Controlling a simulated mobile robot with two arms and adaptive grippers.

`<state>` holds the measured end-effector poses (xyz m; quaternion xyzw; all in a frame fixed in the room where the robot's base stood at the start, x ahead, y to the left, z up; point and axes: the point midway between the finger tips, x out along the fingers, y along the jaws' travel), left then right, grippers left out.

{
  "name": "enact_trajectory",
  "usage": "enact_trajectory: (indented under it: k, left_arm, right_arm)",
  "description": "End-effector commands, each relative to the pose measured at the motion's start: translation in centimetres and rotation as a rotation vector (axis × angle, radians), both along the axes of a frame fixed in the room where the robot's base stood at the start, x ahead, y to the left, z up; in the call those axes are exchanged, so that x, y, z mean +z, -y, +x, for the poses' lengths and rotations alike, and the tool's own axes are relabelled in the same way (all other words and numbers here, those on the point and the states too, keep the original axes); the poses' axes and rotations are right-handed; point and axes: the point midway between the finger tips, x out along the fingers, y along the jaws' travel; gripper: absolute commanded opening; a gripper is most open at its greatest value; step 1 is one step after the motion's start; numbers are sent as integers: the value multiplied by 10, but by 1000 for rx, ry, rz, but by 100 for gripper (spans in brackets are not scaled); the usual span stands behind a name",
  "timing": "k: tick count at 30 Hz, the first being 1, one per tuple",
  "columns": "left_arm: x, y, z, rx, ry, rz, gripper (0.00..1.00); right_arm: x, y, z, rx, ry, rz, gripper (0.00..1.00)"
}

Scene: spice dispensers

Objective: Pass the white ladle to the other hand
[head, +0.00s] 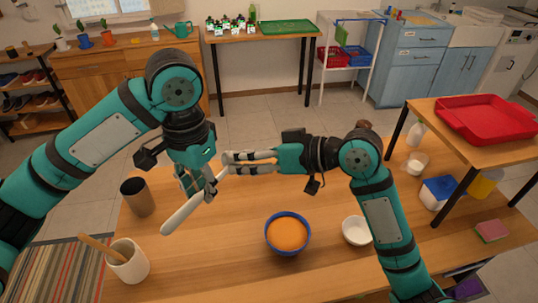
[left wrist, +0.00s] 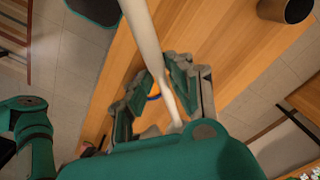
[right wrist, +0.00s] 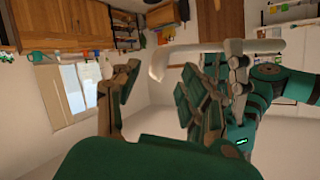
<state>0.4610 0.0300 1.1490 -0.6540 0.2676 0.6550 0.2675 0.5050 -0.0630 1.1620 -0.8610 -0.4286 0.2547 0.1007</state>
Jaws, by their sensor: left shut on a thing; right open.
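The white ladle (head: 182,214) is in the air above the table, tilted, its thick end toward the lower left. My left gripper (head: 205,190) is shut on it. The ladle also runs down between the fingers in the left wrist view (left wrist: 143,38). My right gripper (head: 226,163) is open, its fingertips close to the ladle's upper part. In the right wrist view, a bent white end of the ladle (right wrist: 186,49) shows near the open fingertips (right wrist: 158,82). I cannot tell whether they touch it.
On the wooden table (head: 200,270) stand a blue bowl of orange powder (head: 287,233), a white bowl (head: 356,230), a dark cylinder (head: 138,197) and a white pot (head: 128,262) with a wooden tool. A raised shelf with a red tray (head: 485,118) stands at right.

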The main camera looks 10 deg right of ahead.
Motion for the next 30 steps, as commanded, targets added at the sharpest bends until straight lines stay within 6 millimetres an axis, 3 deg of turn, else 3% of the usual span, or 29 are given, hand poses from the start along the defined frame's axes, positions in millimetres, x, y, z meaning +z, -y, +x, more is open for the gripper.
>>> enact_trajectory:
  k: [9, 21, 30]
  left_arm:
    - [0, 0, 0, 0, 1, -1, 0]
    - [0, 0, 0, -1, 1, -1, 0]
    - [1, 0, 0, 0, 2, -1, 0]
  right_arm:
    - [-16, -35, 23, -1, -2, 2, 44]
    - [-19, -41, 26, 0, -1, -1, 44]
    - [-20, -41, 26, -2, -2, -2, 6]
